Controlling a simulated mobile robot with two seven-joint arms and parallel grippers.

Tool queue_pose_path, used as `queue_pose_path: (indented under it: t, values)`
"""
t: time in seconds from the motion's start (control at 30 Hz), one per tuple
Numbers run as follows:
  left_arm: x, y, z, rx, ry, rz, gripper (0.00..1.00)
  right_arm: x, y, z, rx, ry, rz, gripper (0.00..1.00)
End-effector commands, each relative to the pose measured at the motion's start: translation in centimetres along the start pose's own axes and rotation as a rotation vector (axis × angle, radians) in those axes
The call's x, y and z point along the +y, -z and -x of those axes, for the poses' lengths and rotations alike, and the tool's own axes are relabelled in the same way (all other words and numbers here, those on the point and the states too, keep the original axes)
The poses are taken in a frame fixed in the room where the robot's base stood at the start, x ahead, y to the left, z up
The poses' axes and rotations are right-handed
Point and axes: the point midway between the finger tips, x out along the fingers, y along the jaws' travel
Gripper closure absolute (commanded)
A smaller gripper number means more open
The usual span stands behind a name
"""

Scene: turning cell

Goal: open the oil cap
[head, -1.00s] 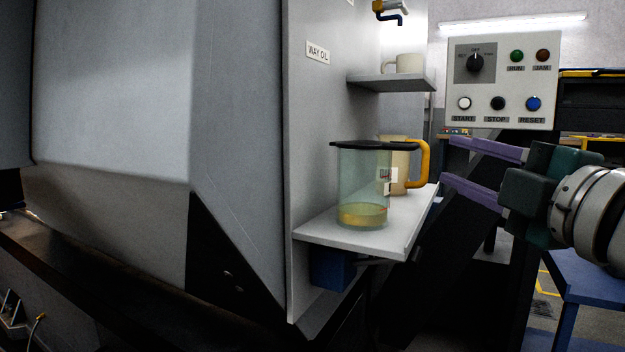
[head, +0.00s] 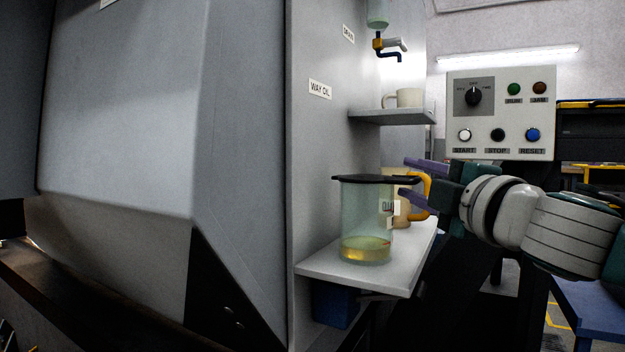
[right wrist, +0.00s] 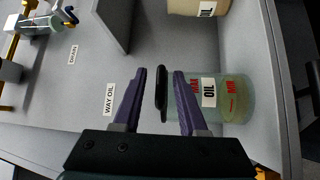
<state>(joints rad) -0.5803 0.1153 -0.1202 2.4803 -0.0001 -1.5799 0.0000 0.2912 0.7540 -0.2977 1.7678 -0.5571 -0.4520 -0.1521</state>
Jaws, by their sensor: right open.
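The oil reservoir (head: 366,220) is a clear jar with yellow oil at the bottom and a black cap (head: 375,179) on top. In the right wrist view the cap (right wrist: 161,93) lies edge-on between my fingertips, and the jar (right wrist: 236,98) is marked MAX, OIL and MIN. The cap sits on the jar. My right gripper (head: 412,180) is open and empty, its purple fingers just right of the jar at cap height, one above and one below. I cannot tell whether a finger touches the cap. My left gripper is out of view.
A beige jug (head: 402,213) with a yellow handle stands behind the jar on the white shelf (head: 345,275), close to my fingers. Above are a small shelf (head: 392,117) with a mug (head: 409,97) and a drain tap (head: 388,46). A control panel (head: 500,113) stands at right.

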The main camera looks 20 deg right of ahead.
Motion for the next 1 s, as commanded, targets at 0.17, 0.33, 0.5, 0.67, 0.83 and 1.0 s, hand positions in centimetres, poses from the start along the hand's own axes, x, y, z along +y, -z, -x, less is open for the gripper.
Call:
queue_pose_path:
  t: [0.17,0.33,0.5,0.67,0.83,1.0]
  values:
    - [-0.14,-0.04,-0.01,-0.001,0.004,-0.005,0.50,-0.03,0.02,-0.01,0.000,0.001,0.000,0.58]
    - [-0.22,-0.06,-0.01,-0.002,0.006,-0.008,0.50,-0.02,0.02,0.01,0.000,0.000,0.000,0.73]
    - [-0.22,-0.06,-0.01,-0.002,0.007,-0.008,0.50,-0.02,0.02,0.01,0.000,0.000,0.000,0.92]
    - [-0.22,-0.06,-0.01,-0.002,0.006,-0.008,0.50,0.00,0.02,0.01,0.000,0.000,0.000,1.00]
    - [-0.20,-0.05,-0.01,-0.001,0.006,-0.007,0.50,0.03,0.02,0.01,0.000,-0.001,0.000,1.00]
    - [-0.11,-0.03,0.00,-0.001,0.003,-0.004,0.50,0.08,0.03,0.01,0.001,-0.002,0.001,1.00]
